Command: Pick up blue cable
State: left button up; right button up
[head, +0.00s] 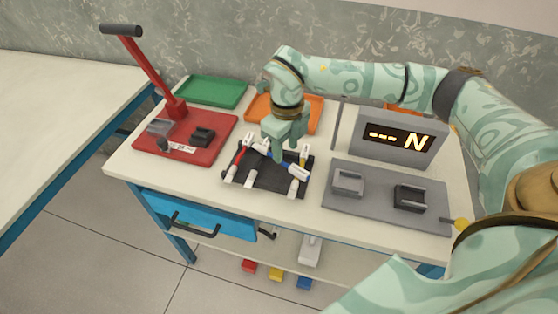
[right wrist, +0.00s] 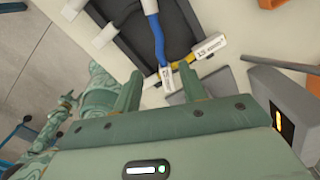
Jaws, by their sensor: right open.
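The blue cable (head: 270,160) lies on the dark mat (head: 268,180) in the middle of the table, with white end plugs. In the right wrist view the blue cable (right wrist: 154,35) runs down to a white plug (right wrist: 166,77), which lies between my finger ends as seen from there. My right gripper (head: 283,147) is over the far side of the mat, partly hiding the cable. It is open, with its two fingers (right wrist: 160,73) apart. I cannot tell whether they touch the plug. My left gripper is not clearly in view.
Red (head: 240,153) and yellow (head: 303,158) cables lie on the same mat. A red lever press (head: 172,105) stands left. A grey plate (head: 378,205) with two blocks and a display box (head: 398,137) stand right. Green (head: 212,90) and orange (head: 315,112) trays are behind.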

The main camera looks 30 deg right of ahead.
aim_at(288, 163)
jog(key=f, duration=0.1)
jog(key=f+b, duration=0.1)
jog(key=f, duration=0.3)
jog(key=shift+s+d+b, duration=0.15)
jog(key=shift+d+b, duration=0.1)
jog(key=shift+b, duration=0.05)
pick_arm(q)
jog(key=shift+s+f, duration=0.8)
jog(key=shift+s, duration=0.3)
pick_arm(e)
jog(key=shift+r, duration=0.1)
grip_shut()
jog(key=shift+r, duration=0.1)
